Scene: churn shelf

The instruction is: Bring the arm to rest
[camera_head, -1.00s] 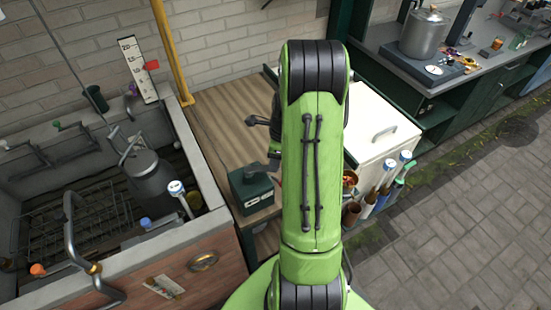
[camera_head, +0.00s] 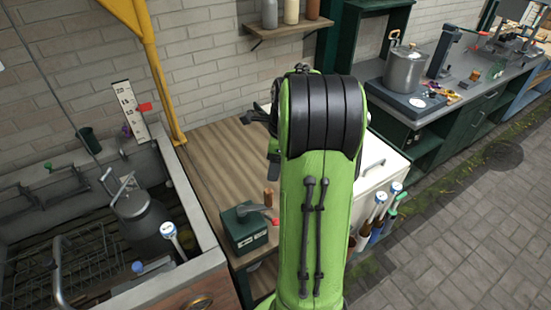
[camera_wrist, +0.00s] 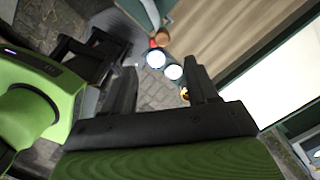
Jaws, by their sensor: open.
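My green arm rises through the middle of the head view, bent at a black joint. Dark parts of my gripper (camera_head: 258,117) show just left of that joint, above the wooden bench (camera_head: 208,145); the rest is hidden behind the arm. In the wrist view my gripper (camera_wrist: 162,78) has its two black fingers spread apart, with nothing between them that it holds.
A sink (camera_head: 205,225) with a grey can (camera_head: 143,222) stands left. A dark green box (camera_head: 243,230) is on the bench. A white chest (camera_head: 378,152) is right of my arm. A pot (camera_head: 405,70) stands on the far counter. Paving at right is clear.

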